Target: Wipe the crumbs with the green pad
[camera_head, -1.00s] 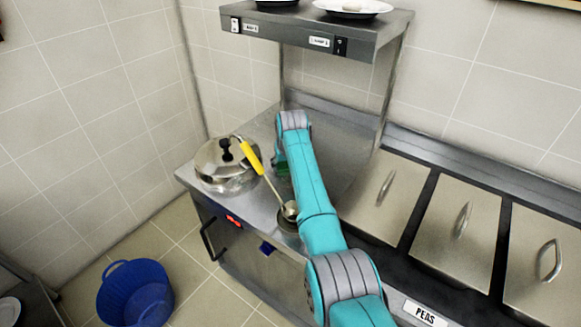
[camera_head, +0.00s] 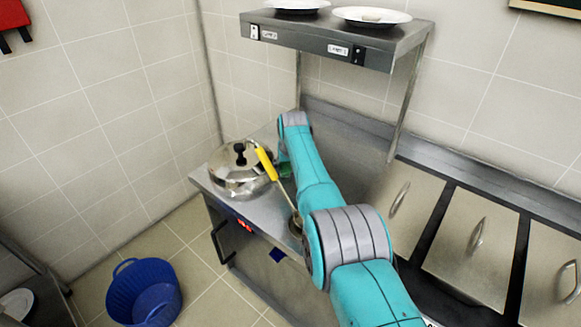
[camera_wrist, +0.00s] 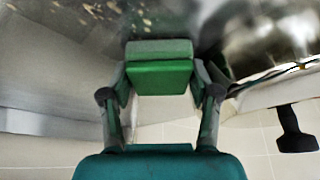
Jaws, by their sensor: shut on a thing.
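My gripper (camera_wrist: 160,85) is shut on the green pad (camera_wrist: 160,76), with one finger on each side of it in the wrist view. In the head view only a small bit of the pad (camera_head: 286,169) shows beside my arm, low at the steel counter and right of the pot. My arm hides most of the gripper there. Pale crumbs (camera_wrist: 112,14) lie scattered on the steel surface at the top of the wrist view, just beyond the pad and to its left. I cannot tell whether the pad touches the counter. No crumbs can be made out in the head view.
A lidded steel pot (camera_head: 238,172) stands close left of the pad. A ladle with a yellow handle (camera_head: 266,164) leans by it. A steel shelf (camera_head: 335,40) with plates hangs above. Lidded bins (camera_head: 470,245) line the right. A blue basket (camera_head: 144,292) is on the floor.

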